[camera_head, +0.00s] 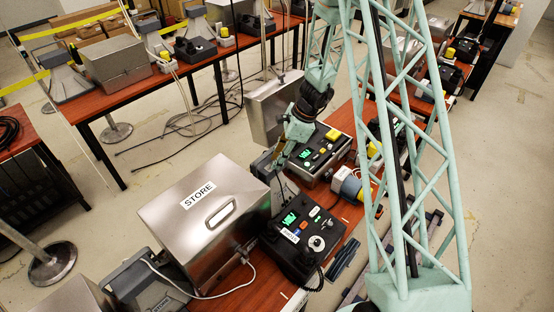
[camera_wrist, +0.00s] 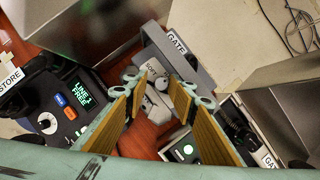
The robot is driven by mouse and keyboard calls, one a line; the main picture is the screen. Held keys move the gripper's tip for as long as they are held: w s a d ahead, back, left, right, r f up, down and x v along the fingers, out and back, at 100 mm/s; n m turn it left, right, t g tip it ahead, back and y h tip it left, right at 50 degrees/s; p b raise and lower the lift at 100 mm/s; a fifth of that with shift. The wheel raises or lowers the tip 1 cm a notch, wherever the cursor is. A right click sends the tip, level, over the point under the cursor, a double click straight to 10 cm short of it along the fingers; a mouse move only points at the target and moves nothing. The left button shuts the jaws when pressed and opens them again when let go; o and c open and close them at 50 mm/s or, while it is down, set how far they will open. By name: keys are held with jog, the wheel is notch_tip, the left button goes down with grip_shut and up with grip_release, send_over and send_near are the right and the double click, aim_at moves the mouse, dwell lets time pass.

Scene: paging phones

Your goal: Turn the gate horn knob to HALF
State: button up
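My gripper (camera_wrist: 163,82) points down at the grey gate horn, its two wood-coloured pads apart with nothing held between them. The gate horn (camera_wrist: 195,68) is a grey housing with a white GATE label on its upper rim. A small round grey knob (camera_wrist: 161,83) shows on it between the fingertips, beside a partly covered printed plate. The knob's setting is too small to read. In the head view my gripper (camera_head: 277,163) is over the gate horn (camera_head: 261,166), which is mostly hidden by the arm and the STORE box.
A steel STORE box (camera_head: 205,240) and a black STORE phone (camera_head: 305,240) stand close by in front. A GATE phone (camera_head: 322,155) with a green screen is behind to the right. Another steel box (camera_head: 268,110) stands beyond. Bare red tabletop (camera_wrist: 140,138) shows below the horn.

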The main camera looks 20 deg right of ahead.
jog(key=shift+r, duration=0.1)
jog(key=v, duration=0.7)
jog(key=shift+r, duration=0.4)
jog(key=shift+s+d, duration=0.1)
jog(key=shift+d, duration=0.05)
dwell(0.4)
